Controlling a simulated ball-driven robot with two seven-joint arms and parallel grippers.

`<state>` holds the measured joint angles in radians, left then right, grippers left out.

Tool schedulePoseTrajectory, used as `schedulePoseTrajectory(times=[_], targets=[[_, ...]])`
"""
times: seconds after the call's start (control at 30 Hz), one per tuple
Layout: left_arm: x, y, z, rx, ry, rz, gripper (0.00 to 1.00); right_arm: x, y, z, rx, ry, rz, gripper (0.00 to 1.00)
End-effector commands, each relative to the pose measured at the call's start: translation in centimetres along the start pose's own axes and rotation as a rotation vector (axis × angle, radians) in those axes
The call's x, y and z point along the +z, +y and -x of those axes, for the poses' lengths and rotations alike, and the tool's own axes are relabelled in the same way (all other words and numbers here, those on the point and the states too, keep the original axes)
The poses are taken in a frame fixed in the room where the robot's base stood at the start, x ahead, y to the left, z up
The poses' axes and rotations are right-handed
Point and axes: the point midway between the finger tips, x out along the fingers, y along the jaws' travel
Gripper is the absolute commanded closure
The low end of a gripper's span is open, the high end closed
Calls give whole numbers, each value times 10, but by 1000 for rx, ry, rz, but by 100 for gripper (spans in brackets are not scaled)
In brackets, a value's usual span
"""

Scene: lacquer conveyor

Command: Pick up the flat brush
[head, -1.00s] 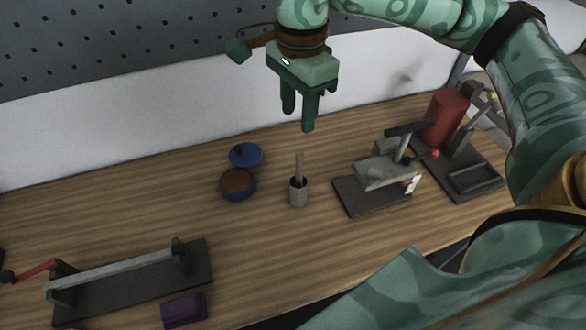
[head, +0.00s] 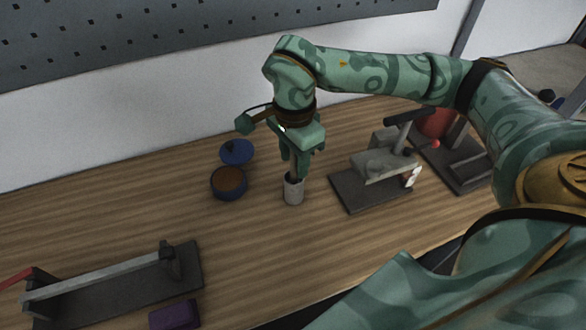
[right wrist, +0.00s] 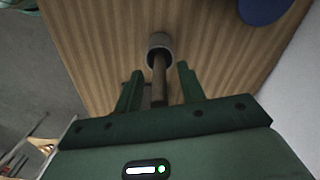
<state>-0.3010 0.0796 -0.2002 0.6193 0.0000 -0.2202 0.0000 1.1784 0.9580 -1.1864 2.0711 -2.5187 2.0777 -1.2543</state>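The flat brush (right wrist: 159,82) stands in a small grey cup (head: 293,191), its handle sticking up. In the right wrist view the cup (right wrist: 154,41) is just beyond my fingertips. My right gripper (head: 300,168) points down over the cup. The wrist view shows its fingers (right wrist: 159,72) open, one on each side of the handle, with gaps on both sides. In the head view my gripper hides most of the handle. The brush head is hidden inside the cup. My left gripper is not in view.
A blue bowl with brown content (head: 229,182) and a blue lid (head: 237,151) lie left of the cup. A grey device on a dark plate (head: 374,170) stands to the right. A long dark stand (head: 120,285) and a purple block (head: 175,314) are at front left.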

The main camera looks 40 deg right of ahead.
Motion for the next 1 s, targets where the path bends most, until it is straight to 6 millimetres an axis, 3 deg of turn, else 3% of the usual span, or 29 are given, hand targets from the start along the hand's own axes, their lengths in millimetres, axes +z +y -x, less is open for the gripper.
schedulePoseTrajectory(times=[0.27, 0.43, 0.77, 0.87, 1.0], targets=[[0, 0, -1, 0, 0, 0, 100, 0, 0, -5, -2, -1, 0, 61], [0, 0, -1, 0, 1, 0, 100, 0, 0, -5, -2, -1, 0, 100], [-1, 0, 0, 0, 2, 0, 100, 0, 0, -2, -3, 0, 0, 100], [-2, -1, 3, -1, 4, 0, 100, 0, -1, 10, -6, 0, -1, 100], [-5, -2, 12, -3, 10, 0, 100, 0, -1, 43, -9, 0, -1, 100]])
